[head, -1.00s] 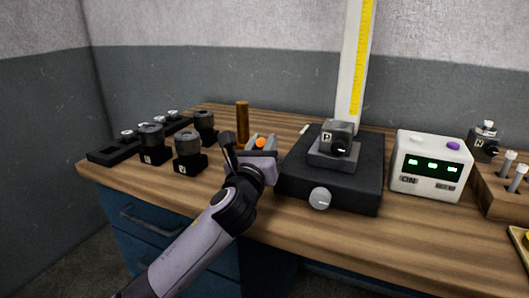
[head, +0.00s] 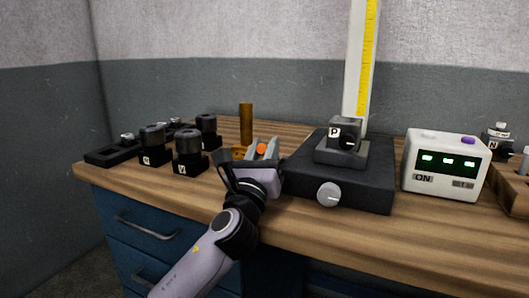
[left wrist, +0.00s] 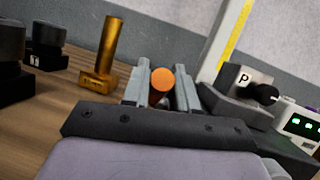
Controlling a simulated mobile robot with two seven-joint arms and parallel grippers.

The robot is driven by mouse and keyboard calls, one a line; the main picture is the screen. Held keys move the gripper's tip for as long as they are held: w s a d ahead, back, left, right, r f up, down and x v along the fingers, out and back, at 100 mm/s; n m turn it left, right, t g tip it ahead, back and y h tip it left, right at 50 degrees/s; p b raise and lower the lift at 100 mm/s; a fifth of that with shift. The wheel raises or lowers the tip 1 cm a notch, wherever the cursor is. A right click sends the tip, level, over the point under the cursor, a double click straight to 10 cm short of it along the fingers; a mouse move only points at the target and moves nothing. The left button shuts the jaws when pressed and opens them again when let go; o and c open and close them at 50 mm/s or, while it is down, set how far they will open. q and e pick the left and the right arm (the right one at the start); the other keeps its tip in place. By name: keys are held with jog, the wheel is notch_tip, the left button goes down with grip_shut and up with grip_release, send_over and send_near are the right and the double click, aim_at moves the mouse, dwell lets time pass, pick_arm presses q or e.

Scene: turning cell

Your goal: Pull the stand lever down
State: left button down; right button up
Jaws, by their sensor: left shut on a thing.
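The stand has a black base (head: 345,190) with a round silver knob on its front and a tall white column (head: 357,70) with a yellow scale behind. A grey block marked P (head: 343,132) sits on it. The lever's round orange end (head: 262,148) is at the left of the base; it also shows in the left wrist view (left wrist: 160,80). My left gripper (head: 262,150) is shut on the lever, its grey fingers (left wrist: 160,88) on both sides of the orange end. The lever's shaft and its joint to the stand are hidden. My right gripper is not in view.
A brass post (head: 246,124) stands just behind and left of the gripper. Several black round-topped pieces (head: 188,150) stand farther left. A white box with green displays (head: 443,165) is at the right.

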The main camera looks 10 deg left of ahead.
pick_arm(q)
jog(key=c, duration=1)
grip_release()
jog(key=shift+o, duration=0.2)
jog(key=shift+s, duration=0.15)
jog(key=shift+s+f, duration=0.15)
jog(key=shift+s, duration=0.05)
jog(key=s+a+p, duration=0.1)
jog(key=s+p, duration=0.1)
jog(key=s, duration=1)
jog(key=shift+s+a, duration=0.2)
jog(key=shift+a, duration=0.2)
